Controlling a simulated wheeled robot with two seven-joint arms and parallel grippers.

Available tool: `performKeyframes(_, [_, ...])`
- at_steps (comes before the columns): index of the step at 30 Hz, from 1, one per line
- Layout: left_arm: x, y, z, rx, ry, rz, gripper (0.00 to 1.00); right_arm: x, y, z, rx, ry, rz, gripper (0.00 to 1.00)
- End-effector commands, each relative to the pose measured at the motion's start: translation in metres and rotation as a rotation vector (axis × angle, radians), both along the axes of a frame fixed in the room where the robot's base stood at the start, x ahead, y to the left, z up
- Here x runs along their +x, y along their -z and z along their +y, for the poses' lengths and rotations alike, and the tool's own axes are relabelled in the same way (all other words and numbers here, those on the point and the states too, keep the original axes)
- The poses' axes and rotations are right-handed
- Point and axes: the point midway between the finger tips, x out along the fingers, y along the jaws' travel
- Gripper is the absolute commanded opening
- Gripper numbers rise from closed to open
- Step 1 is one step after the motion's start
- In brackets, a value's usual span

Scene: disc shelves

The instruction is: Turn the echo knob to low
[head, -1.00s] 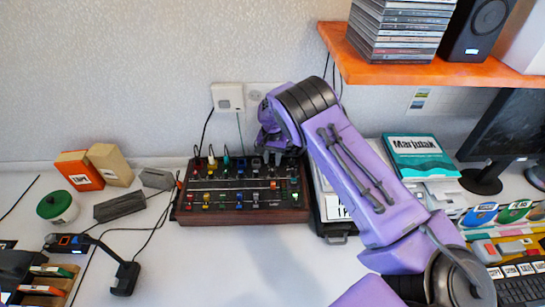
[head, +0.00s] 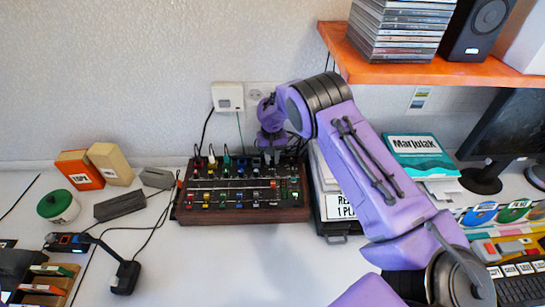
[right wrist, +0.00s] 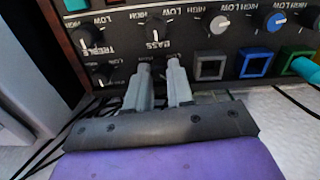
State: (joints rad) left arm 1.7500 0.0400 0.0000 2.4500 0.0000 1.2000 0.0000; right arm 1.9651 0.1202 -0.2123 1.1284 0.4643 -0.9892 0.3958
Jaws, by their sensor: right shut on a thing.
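A dark mixer panel with a wooden front edge (head: 240,216) lies on the desk, with rows of knobs and small coloured buttons. My right gripper (head: 271,161) is over its upper right part, pointing down. In the right wrist view the two grey fingertips (right wrist: 160,66) are close together just below the black knob marked BASS (right wrist: 157,46). They are shut on a small knob, mostly hidden between them. Its label and pointer cannot be read, so I cannot confirm that it is the echo knob. The TREBLE knob (right wrist: 90,37) is to the left. My left gripper is not in view.
An orange shelf (head: 420,72) with CD cases and a speaker hangs at the upper right. A dark case with papers (head: 337,210) stands right of the mixer. Cables run behind and left of it.

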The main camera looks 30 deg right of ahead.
Motion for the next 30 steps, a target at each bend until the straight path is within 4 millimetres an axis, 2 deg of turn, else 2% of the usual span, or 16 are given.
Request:
performKeyframes(12, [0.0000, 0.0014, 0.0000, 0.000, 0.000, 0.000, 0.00, -0.0013, 0.0018, -0.0001, 0.000, -0.247, 0.004, 0.00])
performKeyframes(30, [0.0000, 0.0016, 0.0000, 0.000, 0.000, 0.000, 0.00, -0.0018, 0.0023, 0.0002, 0.001, -0.309, 0.005, 0.00])
